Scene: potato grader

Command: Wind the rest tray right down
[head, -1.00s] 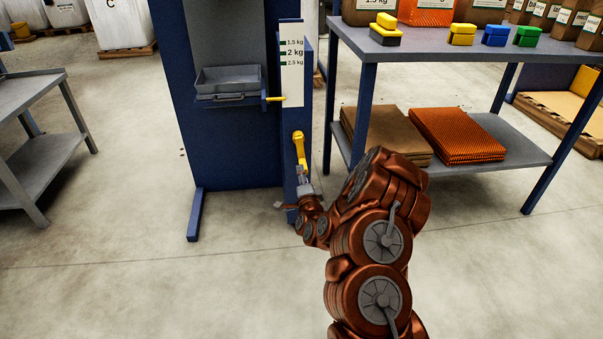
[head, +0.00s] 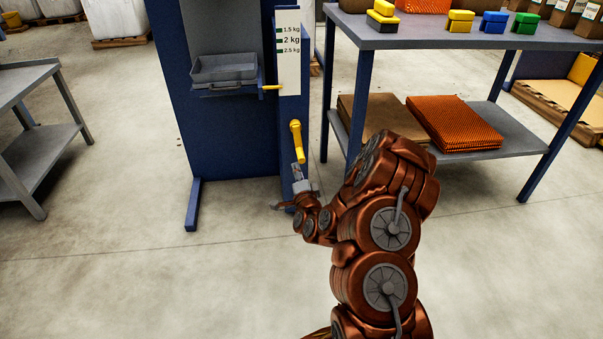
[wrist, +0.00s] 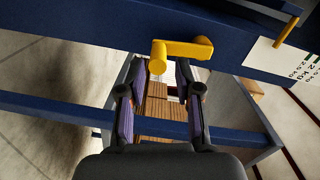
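The rest tray (head: 223,72) is a grey shallow tray on the front of the blue machine. A yellow pointer (head: 271,87) beside it sits below the 2.5 kg mark of the white scale (head: 288,50). The yellow crank (head: 297,140) is on the blue post below the scale, its lower end hanging down. My gripper (head: 297,170) is just below the crank's lower end. In the wrist view the crank's knob (wrist: 157,58) appears between and just beyond the tips of my open gripper (wrist: 160,66). The fingers are apart and hold nothing; I cannot tell whether they touch the knob.
A blue-framed table (head: 450,38) with coloured blocks stands right of the machine, with brown and orange stacks on its lower shelf (head: 510,135). A grey bench (head: 40,135) stands at the left. The machine's foot (head: 193,205) juts forward. The floor in front is clear.

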